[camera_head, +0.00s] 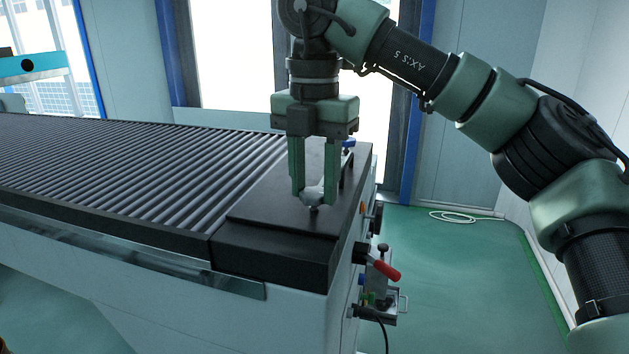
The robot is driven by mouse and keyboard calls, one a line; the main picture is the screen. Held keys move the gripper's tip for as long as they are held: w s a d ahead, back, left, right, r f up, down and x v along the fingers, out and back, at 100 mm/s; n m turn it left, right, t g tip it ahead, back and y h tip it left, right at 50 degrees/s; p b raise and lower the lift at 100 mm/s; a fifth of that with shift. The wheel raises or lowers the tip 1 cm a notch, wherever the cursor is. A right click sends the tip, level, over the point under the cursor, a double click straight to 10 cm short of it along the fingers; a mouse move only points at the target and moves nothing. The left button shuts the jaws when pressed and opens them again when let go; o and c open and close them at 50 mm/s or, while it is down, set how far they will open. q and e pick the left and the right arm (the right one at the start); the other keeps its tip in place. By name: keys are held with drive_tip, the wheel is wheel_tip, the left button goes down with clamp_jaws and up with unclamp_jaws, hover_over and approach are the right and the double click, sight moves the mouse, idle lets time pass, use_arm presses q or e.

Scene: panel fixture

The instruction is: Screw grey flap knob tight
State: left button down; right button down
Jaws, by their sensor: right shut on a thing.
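My right gripper (314,196) points straight down over the dark end plate of the panel fixture (285,240). Its two green fingers are shut on a small light grey knob (317,190) that stands on the plate. The fingers cover part of the knob, and I cannot tell how tight it sits. I cannot make out a separate flap around it. My left gripper is not in view.
A bed of dark rollers (150,165) runs left from the end plate. A blue-tipped part (348,143) stands just behind the gripper. A red-handled lever (386,270) sticks out from the right side. Green floor (460,275) lies open to the right, with a coiled white cable (455,216).

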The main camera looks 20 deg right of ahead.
sight(313, 192)
drive_tip(key=c, duration=0.9)
unclamp_jaws()
drive_tip(key=shift+f, duration=0.15)
drive_tip(key=shift+r, duration=0.2)
wheel_tip(313, 192, up, 8)
drive_tip(key=shift+s+a+f+p, duration=0.1)
drive_tip(key=shift+f+p, duration=0.05)
drive_tip(key=shift+p, duration=0.45)
